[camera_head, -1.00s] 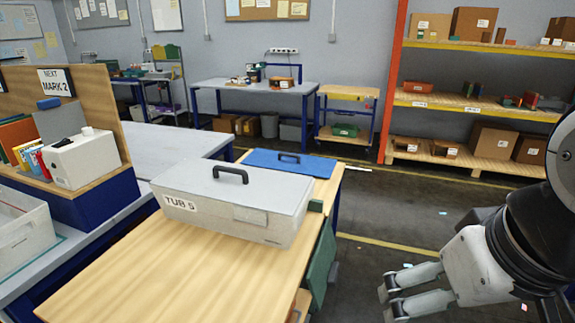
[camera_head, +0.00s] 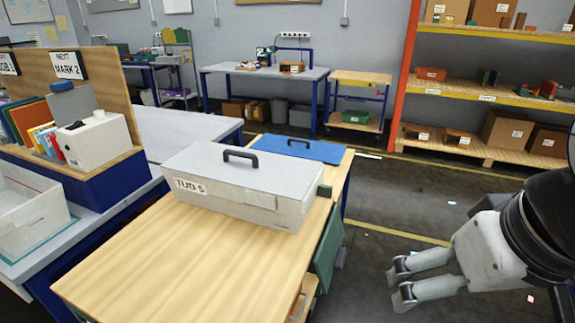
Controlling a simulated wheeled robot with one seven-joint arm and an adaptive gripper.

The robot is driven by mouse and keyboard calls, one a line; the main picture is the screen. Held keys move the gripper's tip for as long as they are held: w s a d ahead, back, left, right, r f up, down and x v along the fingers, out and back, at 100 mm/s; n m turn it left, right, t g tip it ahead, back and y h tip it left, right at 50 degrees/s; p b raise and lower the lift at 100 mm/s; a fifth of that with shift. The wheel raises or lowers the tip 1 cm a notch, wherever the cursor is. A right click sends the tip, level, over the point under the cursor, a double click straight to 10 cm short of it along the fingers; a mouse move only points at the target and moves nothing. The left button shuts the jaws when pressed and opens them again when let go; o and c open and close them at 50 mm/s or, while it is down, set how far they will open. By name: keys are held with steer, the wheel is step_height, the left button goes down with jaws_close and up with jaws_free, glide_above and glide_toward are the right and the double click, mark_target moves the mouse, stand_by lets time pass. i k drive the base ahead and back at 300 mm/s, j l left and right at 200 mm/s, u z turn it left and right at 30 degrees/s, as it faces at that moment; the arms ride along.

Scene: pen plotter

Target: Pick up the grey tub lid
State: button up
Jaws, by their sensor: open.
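The grey tub lid (camera_head: 205,163) lies flat on top of a pale grey tub labelled TUB 5 (camera_head: 279,210). A dark arched handle (camera_head: 240,156) stands up from the lid's middle. The tub rests on a light wooden table (camera_head: 165,253). My gripper (camera_head: 399,284) is at the lower right, over the floor beyond the table's right side. It is to the right of the tub and apart from it. Its two fingers are spread and empty. Nothing covers the lid or its handle.
A blue lid-like panel with a dark handle (camera_head: 300,149) lies behind the tub. A green cloth (camera_head: 328,252) hangs at the table's right side. A side bench with a white box (camera_head: 97,145) and a pale bin (camera_head: 28,210) stands at the left. Open floor lies at right.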

mark_target(291, 178)
steer(key=i+l+z, duration=0.15)
steer(key=i+z, duration=0.4)
steer(key=i, duration=0.25)
steer(key=i+l+u, duration=0.1)
steer(key=i, duration=0.25)
steer(key=i+l+u, duration=0.1)
steer(key=i, duration=0.25)
steer(key=i+u, duration=0.2)
steer(key=u, duration=0.25)
steer(key=i+l+u, duration=0.15)
steer(key=u, duration=0.3)
steer(key=i+l+u, duration=0.15)
steer(key=u, duration=0.3)
steer(key=i+l+u, duration=0.15)
steer(key=l+u, duration=0.45)
steer(key=u, duration=0.3)
steer(key=i, duration=0.05)
